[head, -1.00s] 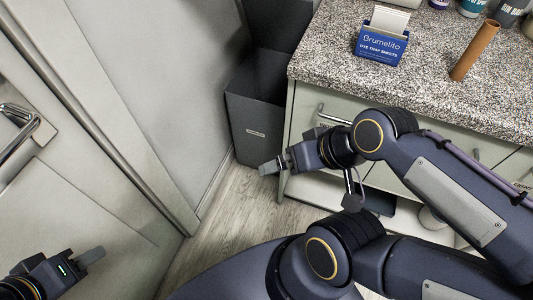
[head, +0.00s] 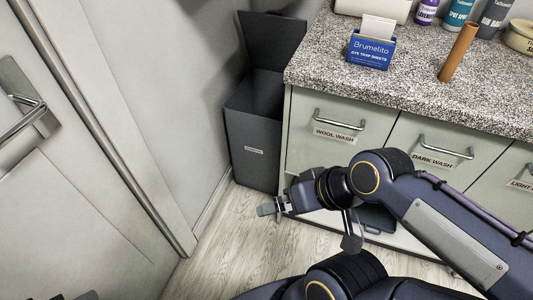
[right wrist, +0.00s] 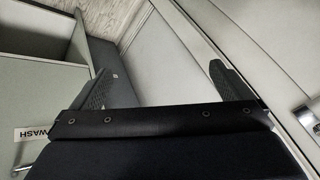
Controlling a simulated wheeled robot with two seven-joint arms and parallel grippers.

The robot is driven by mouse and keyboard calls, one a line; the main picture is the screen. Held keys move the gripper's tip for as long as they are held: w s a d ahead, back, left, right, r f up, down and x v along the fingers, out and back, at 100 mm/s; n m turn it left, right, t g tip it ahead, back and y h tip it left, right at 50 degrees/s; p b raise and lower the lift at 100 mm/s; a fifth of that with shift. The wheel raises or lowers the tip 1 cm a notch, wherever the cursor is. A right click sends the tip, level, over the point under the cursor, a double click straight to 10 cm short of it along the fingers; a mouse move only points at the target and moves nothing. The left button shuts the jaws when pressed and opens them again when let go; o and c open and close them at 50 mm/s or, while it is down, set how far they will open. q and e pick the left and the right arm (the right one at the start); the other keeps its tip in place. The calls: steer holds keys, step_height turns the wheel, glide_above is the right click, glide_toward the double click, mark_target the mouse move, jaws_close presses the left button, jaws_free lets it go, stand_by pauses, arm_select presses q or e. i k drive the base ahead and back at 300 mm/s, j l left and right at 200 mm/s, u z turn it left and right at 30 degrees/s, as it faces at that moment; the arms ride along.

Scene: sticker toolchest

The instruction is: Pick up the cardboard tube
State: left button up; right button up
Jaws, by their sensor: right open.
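The brown cardboard tube (head: 459,52) stands on end on the speckled countertop (head: 420,88) at the upper right of the head view. My right gripper (head: 268,208) is in front of the cabinet, low and left of the tube, well apart from it. In the right wrist view my right gripper (right wrist: 160,85) has its fingers spread with nothing between them. The tube is not in the right wrist view. Only a dark sliver of what may be my left arm shows at the bottom left of the head view; its fingers cannot be made out.
A blue dye trap sheets box (head: 371,49) stands left of the tube. Several bottles, among them a teal one (head: 459,12), stand behind it. Labelled drawers (head: 338,128) lie below the counter. A dark bin (head: 255,130) stands left of the cabinet, near a door (head: 60,190).

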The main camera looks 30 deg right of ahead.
mark_target(469, 29)
steer(key=k+z, duration=0.15)
steer(key=z, duration=2)
steer(key=i+l+u, duration=0.4)
steer(key=k+j, duration=0.05)
steer(key=k, duration=0.05)
